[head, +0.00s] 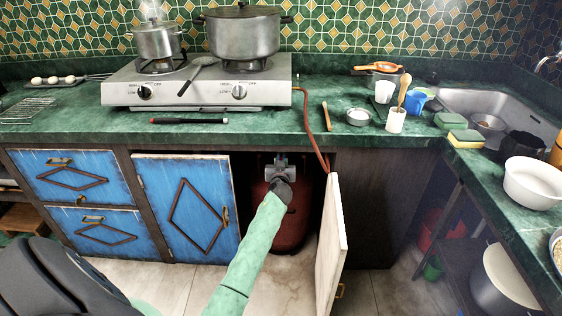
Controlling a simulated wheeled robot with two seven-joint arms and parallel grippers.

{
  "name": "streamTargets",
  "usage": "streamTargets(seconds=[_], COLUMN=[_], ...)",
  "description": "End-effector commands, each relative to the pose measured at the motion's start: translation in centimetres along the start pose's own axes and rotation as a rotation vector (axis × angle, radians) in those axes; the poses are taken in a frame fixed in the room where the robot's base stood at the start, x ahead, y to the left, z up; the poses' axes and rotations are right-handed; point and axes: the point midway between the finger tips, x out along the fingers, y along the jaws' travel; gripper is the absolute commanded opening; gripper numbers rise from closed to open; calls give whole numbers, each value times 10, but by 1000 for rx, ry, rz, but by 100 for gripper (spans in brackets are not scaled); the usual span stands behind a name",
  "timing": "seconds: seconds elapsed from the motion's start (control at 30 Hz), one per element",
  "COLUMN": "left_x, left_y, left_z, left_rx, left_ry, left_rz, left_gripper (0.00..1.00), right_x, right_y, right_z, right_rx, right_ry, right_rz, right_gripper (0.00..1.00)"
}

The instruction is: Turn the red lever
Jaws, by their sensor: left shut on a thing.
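A red gas cylinder (291,228) stands in the open, dark cabinet under the counter. My left arm reaches up into the cabinet in front of it. My left gripper (281,160) is at the top of the cylinder, where its valve would be. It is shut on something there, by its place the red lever. The lever itself is hidden by the gripper, so its angle cannot be told. My right gripper is not in view.
The cabinet's open door (331,246) stands close to the right of my left arm. A closed blue door (185,207) is on the left. An orange hose (307,126) runs down from the hotplate (205,87), which carries two pots. The counter edge overhangs the cabinet.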

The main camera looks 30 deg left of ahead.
Motion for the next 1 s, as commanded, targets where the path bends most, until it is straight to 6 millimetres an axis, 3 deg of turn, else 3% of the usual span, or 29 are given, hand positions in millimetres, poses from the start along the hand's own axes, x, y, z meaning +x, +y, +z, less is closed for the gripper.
streamTargets(seconds=[0.37,1.0], left_x=[0,0], left_y=[6,24], left_z=[1,9], left_rx=[182,783], left_ry=[1,1], left_rz=[0,0], left_gripper=[0,0], right_x=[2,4], right_y=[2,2], right_z=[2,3], right_rx=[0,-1], right_ry=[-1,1], right_rz=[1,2], right_gripper=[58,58])
